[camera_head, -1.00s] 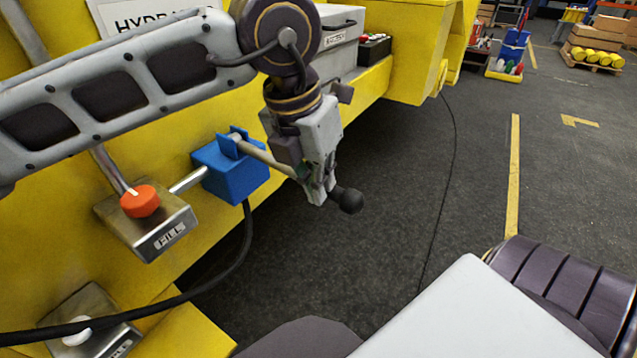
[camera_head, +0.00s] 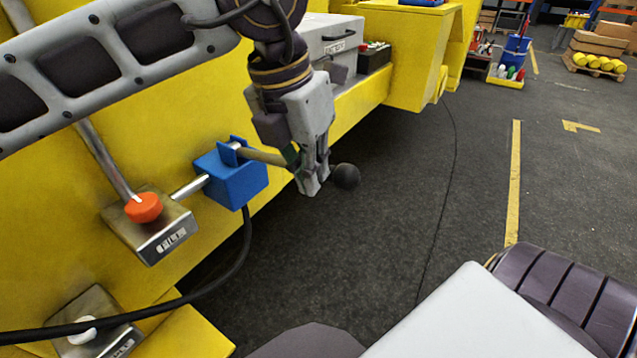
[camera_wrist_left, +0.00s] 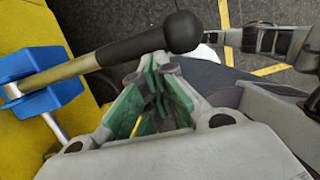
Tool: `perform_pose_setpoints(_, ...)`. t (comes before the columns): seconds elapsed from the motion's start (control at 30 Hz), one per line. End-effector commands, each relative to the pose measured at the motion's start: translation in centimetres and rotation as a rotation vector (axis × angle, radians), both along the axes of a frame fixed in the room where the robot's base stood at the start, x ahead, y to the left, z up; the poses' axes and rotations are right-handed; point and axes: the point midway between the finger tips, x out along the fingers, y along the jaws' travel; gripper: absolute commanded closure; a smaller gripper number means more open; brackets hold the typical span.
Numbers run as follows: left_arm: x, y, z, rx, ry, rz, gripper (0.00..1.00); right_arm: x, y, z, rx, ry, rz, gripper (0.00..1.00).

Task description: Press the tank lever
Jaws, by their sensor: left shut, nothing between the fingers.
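The tank lever is a tan rod (camera_head: 262,156) with a black ball-ended grip (camera_head: 345,176), sticking out from a blue block (camera_head: 232,180) on the yellow machine. It slopes slightly down to the right in the head view. My left gripper (camera_head: 313,188) is shut and empty, its fingers pointing down at the lever near the black grip and hiding part of it. In the left wrist view the black grip (camera_wrist_left: 150,43) crosses just past the fingertips (camera_wrist_left: 160,70). I cannot tell whether they touch it. My right gripper is out of view.
A steel box labelled FILL with an orange knob (camera_head: 143,207) sits left of the blue block. A second steel box with a white knob (camera_head: 82,334) is below. A black cable (camera_head: 243,250) hangs from the block. The dark floor (camera_head: 400,215) beyond the lever is clear.

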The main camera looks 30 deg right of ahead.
Motion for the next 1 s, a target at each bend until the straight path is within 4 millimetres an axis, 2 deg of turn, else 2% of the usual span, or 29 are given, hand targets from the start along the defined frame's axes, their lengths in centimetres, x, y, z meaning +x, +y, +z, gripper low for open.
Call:
perform_pose_setpoints(0.3,-0.9,0.4,4.9,-0.01,-0.002,-0.002,1.0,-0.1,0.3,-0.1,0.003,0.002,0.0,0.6)
perform_pose_setpoints(0.5,-1.2,0.8,7.3,-0.011,-0.002,-0.001,1.0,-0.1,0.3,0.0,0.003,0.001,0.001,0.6)
perform_pose_setpoints(0.7,-1.4,1.1,8.5,-0.01,0.0,0.0,1.0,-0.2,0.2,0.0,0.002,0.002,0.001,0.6)
perform_pose_setpoints(1.0,-1.4,1.1,8.6,-0.009,-0.001,0.0,1.0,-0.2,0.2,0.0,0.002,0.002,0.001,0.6)
